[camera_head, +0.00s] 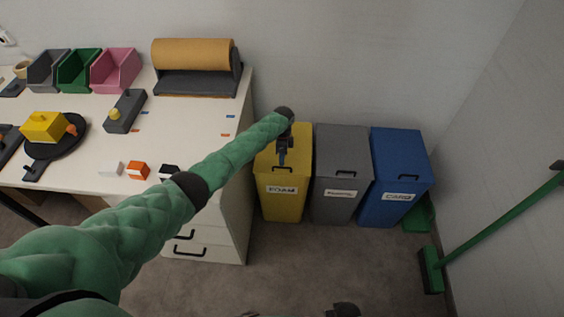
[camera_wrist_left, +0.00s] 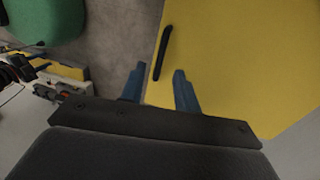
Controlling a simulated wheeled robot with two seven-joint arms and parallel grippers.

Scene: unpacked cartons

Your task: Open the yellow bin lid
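The yellow bin (camera_head: 284,205) stands beside the desk, with a "FOAM" label on its front. Its yellow lid (camera_head: 302,148) is closed. My left gripper (camera_head: 282,160) is over the lid and hides part of it. In the left wrist view the lid (camera_wrist_left: 240,60) fills the right side, and its black bar handle (camera_wrist_left: 163,52) lies just ahead of the fingertips. The two blue fingers of my left gripper (camera_wrist_left: 158,68) are apart, with nothing held between them. I cannot tell whether a finger touches the handle. My right gripper is not clearly in view.
A grey bin (camera_head: 337,200) and a blue bin (camera_head: 393,208) stand closed to the right. The white desk (camera_head: 190,115) with drawers is at left, carrying small bins, a roll and small parts. A green broom (camera_head: 500,220) leans at the right wall.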

